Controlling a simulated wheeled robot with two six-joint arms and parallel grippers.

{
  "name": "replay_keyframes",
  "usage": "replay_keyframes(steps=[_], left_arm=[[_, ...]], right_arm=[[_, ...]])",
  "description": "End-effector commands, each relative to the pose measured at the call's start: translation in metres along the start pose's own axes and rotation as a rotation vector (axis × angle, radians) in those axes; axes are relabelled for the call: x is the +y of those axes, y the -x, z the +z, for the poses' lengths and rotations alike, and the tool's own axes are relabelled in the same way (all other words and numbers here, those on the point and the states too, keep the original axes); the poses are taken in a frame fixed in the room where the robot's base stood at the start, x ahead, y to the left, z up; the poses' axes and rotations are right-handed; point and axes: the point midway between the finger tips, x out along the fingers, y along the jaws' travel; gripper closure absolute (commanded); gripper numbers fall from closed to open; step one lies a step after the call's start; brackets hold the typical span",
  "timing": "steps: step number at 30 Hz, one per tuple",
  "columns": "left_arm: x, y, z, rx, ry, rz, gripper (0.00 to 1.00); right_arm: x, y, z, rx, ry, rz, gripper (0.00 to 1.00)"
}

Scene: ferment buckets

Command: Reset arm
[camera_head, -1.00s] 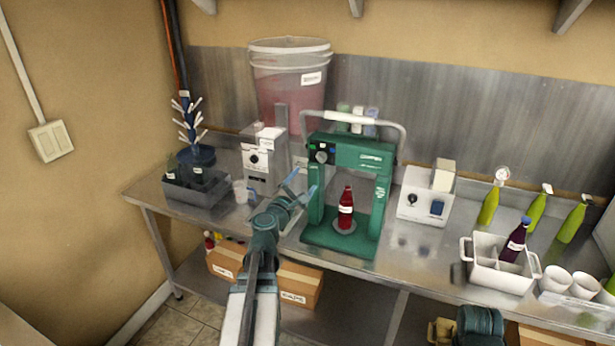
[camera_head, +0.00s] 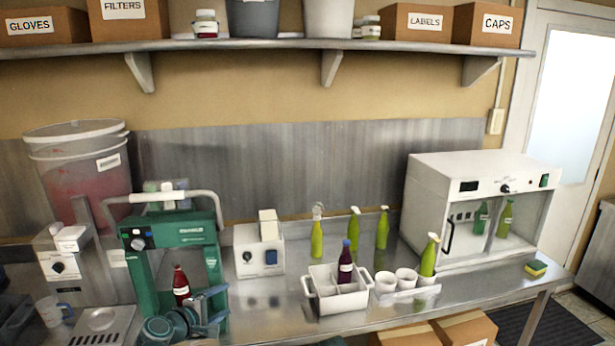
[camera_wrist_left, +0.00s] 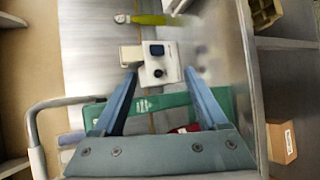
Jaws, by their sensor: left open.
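My left gripper (camera_head: 208,308) is low in the head view, in front of the green press (camera_head: 142,275). Its blue fingers also show in the left wrist view (camera_wrist_left: 160,80), spread wide apart with nothing between them. A red bottle (camera_head: 181,284) stands inside the press, partly hidden by my gripper in the head view. In the left wrist view the green press (camera_wrist_left: 165,101) lies behind the fingers, and a white box with a dark knob (camera_wrist_left: 158,72) shows beyond them. My right gripper is not in view.
A white carrier (camera_head: 340,298) with a dark bottle, white cups (camera_head: 386,283) and yellow-green bottles stand right of the press. A white cabinet (camera_head: 425,195) stands at the far right. A large bucket (camera_head: 85,180) is behind left. A shelf (camera_head: 240,45) runs above.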

Motion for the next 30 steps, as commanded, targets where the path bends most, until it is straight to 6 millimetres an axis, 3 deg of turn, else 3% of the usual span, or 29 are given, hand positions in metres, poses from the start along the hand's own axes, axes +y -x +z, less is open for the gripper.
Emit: replay_keyframes(steps=[1, 6, 9, 12, 16, 21, 30], left_arm=[[-0.019, -0.011, 0.036, -0.071, -0.112, -0.085, 0.24], [-0.097, -0.017, 0.133, -0.317, -0.536, -0.400, 0.24], [-0.145, -0.002, 0.173, -0.466, -0.799, -0.596, 0.24], [-0.181, 0.021, 0.197, -0.596, -1.034, -0.777, 0.24], [-0.209, 0.051, 0.208, -0.718, -1.267, -0.972, 0.24], [-0.220, 0.076, 0.211, -0.799, -1.435, -1.130, 0.24], [-0.222, 0.084, 0.209, -0.818, -1.481, -1.182, 0.24]], right_arm=[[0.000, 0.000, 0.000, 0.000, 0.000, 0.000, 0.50], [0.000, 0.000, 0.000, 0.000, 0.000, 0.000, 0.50], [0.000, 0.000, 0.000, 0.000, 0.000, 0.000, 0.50], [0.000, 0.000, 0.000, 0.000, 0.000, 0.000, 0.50], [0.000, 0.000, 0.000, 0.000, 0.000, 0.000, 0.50], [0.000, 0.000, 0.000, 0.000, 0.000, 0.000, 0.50], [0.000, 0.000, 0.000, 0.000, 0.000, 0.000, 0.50]])
